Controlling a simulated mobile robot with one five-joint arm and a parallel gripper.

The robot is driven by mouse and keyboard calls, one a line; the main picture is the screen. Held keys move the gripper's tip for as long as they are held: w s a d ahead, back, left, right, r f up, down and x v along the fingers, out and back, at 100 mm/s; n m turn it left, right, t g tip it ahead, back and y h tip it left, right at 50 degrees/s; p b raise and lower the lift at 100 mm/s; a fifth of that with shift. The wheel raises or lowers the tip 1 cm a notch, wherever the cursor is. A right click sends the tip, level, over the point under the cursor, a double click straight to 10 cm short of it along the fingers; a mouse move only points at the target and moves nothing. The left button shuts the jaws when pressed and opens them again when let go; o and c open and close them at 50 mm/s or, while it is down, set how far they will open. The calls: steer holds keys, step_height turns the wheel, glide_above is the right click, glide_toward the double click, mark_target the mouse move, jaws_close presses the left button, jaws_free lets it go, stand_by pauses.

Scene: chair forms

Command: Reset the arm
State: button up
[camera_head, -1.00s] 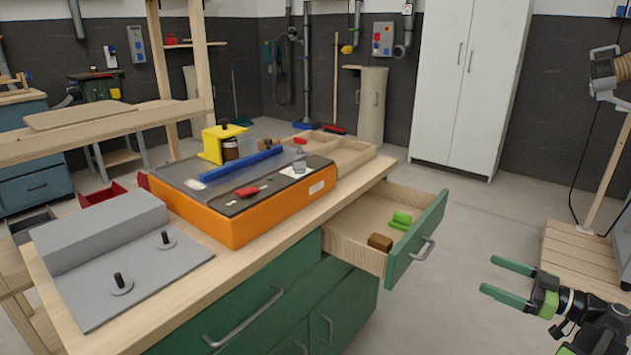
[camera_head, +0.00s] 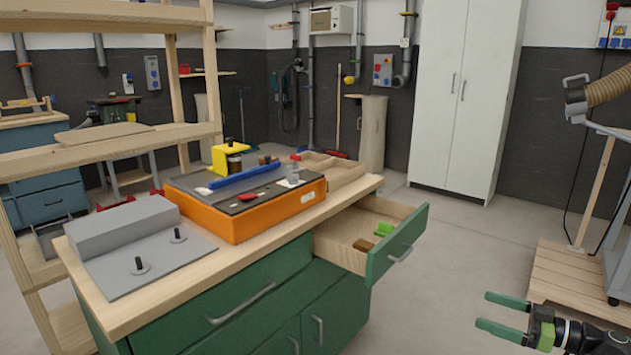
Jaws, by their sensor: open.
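My gripper (camera_head: 503,315) is at the lower right, with two green fingers spread apart and pointing left. Nothing is between the fingers. It is over the floor, to the right of the open drawer and apart from it. My arm runs out of the picture at the lower right corner.
A workbench (camera_head: 290,221) with green fronts stands at the left and centre. Its open drawer (camera_head: 395,246) juts to the right, holding a green item (camera_head: 384,230) and a brown block (camera_head: 363,245). A wooden pallet (camera_head: 565,275) lies at the right. Floor between is clear.

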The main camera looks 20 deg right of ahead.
steer(key=w+a+f+m+g, duration=0.2)
steer(key=w+a+f+g, duration=0.4)
steer(key=a, duration=0.5)
steer(key=w+a+f+m+g, duration=0.1)
steer(key=w+a+f+g, duration=0.2)
steer(key=w+a+f, duration=0.65)
steer(key=a+f+m+g+h+p, duration=0.1)
steer(key=a+f+g+h, duration=0.3)
steer(key=a, duration=0.7)
steer(key=a+f+m+g+h+p, duration=0.15)
steer(key=a+h, duration=0.35)
steer(key=a, duration=0.6)
step_height(320, 180, up, 39)
steer(key=p, duration=3.7)
steer(key=shift+a+f+h, duration=0.15)
steer(key=shift+a+h, duration=0.15)
steer(key=shift+h, duration=0.1)
steer(key=shift+w, duration=0.1)
